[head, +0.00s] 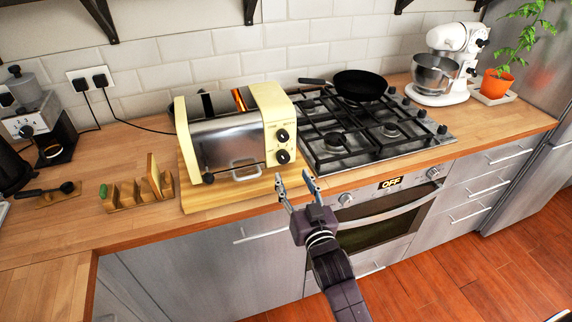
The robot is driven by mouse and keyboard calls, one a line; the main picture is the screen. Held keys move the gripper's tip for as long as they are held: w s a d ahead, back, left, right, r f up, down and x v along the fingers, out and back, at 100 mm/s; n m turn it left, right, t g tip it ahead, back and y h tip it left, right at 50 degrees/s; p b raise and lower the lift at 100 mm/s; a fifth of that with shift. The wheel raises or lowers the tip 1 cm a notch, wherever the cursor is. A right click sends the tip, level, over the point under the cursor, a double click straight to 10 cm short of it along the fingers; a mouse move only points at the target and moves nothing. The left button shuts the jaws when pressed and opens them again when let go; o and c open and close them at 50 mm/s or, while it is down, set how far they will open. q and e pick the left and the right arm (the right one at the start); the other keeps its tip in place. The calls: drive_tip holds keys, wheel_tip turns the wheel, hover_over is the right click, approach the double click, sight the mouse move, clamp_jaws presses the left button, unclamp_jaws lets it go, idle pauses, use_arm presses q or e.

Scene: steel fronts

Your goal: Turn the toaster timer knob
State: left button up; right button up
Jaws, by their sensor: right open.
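The cream and steel toaster (228,135) stands on a wooden board (225,195) on the counter, left of the hob. Its right end panel carries two black knobs, an upper knob (282,135) and a lower knob (282,156). I cannot tell which is the timer. An orange glow shows in the slot on top. My right gripper (296,184) is open and empty, in front of the counter edge, below and a little right of the knobs, apart from them. My left gripper is not in view.
A gas hob (375,135) with a black pan (360,85) lies right of the toaster. A wooden rack (137,190) with a toast slice stands to the left. Below the hob is an oven (385,215) with a bar handle. A white mixer (445,62) stands further right.

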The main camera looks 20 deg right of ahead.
sight(284, 159)
drive_tip(key=shift+w+p, duration=0.7)
drive_tip(key=shift+w, duration=3.05)
drive_tip(key=shift+c, duration=0.4)
drive_tip(key=c, duration=1.1)
drive_tip(key=shift+o, duration=0.2)
drive_tip(key=o, duration=1.1)
drive_tip(key=shift+o, duration=0.2)
drive_tip(key=s, duration=1.2)
